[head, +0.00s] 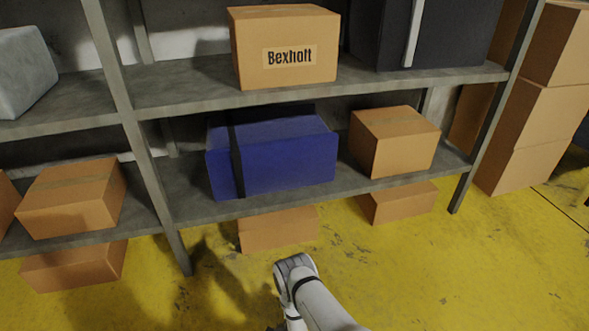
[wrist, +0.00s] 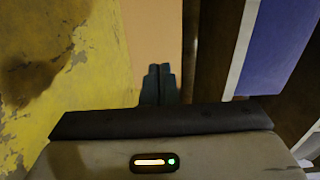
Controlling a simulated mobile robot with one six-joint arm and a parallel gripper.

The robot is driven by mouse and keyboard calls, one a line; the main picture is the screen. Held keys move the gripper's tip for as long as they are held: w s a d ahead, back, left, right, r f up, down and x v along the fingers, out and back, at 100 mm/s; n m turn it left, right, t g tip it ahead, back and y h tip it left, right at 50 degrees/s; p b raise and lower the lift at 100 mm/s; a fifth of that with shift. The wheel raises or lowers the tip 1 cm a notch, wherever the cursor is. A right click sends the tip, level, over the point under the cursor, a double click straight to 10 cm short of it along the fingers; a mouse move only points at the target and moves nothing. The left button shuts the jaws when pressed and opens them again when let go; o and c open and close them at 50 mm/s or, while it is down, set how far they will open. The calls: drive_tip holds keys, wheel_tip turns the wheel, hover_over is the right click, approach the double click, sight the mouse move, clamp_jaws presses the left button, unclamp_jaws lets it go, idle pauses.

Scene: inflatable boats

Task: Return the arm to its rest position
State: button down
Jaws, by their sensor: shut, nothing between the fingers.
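My gripper (wrist: 160,72) shows in the wrist view with its two dark fingers together and nothing between them. In the head view my white arm reaches up from the bottom edge and bends at a grey joint in front of the shelf. The fingers are not clearly visible there, hidden low behind the arm.
A grey metal shelf (head: 190,205) holds a blue box (head: 285,160), a cardboard box (head: 395,140) and a Bexholt box (head: 285,50). Cardboard boxes (head: 278,229) sit beneath the lowest shelf. Yellow floor (head: 480,270) is clear at the right front.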

drive_tip(key=w+r+n+g+h+p, duration=0.15)
drive_tip(key=w+r+p, duration=0.45)
drive_tip(key=r, duration=0.7)
drive_tip(key=w+r+n+g+p, duration=0.25)
drive_tip(key=w+r, duration=0.55)
drive_tip(key=r, duration=0.6)
drive_tip(key=s+d+r+n+g+h+p, duration=0.1)
drive_tip(key=d+r+p, duration=0.3)
drive_tip(key=r, duration=1)
drive_tip(key=d+r+n+g+p, duration=0.2)
drive_tip(key=r+p, duration=0.3)
drive_tip(key=r, duration=0.8)
drive_tip(key=s+d+r+n+g+p, duration=0.2)
drive_tip(key=s+d+r+p, duration=0.2)
drive_tip(key=s+r, duration=0.55)
drive_tip(key=s+d+r+n+g+p, duration=0.1)
drive_tip(key=s+d+r+n+p, duration=0.3)
drive_tip(key=r, duration=0.9)
drive_tip(key=s+d+r+n+g+h+p, duration=0.1)
drive_tip(key=s+r+p, duration=0.3)
drive_tip(key=s, duration=0.9)
drive_tip(key=s+d+r+g+p, duration=0.3)
drive_tip(key=s+r+p, duration=0.1)
drive_tip(key=s+r, duration=0.7)
drive_tip(key=shift+s+d+n+h+p, duration=0.15)
drive_tip(key=shift+s+n+h+p, duration=0.25)
drive_tip(key=shift+s, duration=0.45)
